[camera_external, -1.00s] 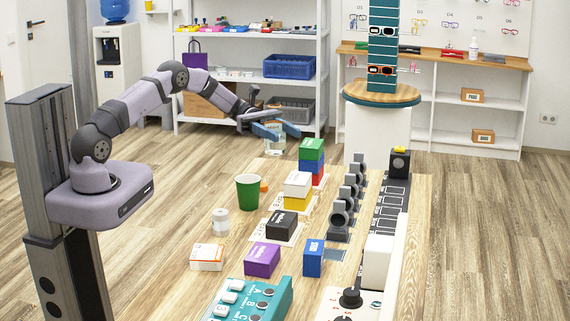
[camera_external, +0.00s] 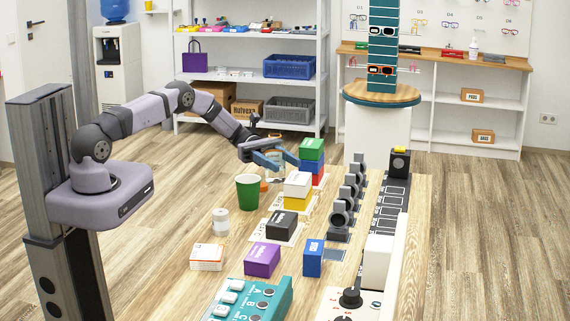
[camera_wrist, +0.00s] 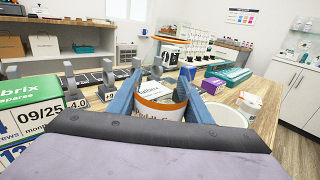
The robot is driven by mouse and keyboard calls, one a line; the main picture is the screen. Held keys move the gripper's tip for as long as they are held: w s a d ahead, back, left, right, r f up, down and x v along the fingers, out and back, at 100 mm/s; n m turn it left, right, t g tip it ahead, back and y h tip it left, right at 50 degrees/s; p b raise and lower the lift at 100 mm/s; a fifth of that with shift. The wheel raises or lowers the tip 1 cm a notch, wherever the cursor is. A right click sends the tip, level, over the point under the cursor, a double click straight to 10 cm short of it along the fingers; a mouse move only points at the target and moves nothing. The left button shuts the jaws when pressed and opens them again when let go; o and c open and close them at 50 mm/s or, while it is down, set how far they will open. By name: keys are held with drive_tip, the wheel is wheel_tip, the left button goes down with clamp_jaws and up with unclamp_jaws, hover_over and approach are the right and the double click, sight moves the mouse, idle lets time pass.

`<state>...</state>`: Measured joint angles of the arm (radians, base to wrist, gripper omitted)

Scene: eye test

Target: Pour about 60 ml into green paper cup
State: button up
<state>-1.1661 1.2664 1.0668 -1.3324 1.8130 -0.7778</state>
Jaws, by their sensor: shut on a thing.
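The green paper cup (camera_external: 247,193) stands upright on the wooden table in the external view. My gripper (camera_external: 279,160), with blue fingers, is shut on a clear container (camera_external: 276,172), behind and to the right of the cup and apart from it. The container is partly hidden by the fingers and looks about upright. In the wrist view my gripper (camera_wrist: 163,92) has its fingers on both sides of the container (camera_wrist: 160,108), which shows a white label and orange print. A pale round rim (camera_wrist: 228,115) lies beside the right finger; I cannot tell whether it is the cup.
Green, red, white and yellow boxes (camera_external: 298,184) stand close to the right of the gripper. A white bottle (camera_external: 220,222) stands in front left of the cup. Table space left of the cup is fairly clear.

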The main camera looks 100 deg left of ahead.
drive_tip(key=shift+r+m, duration=0.1)
drive_tip(key=shift+m, duration=0.2)
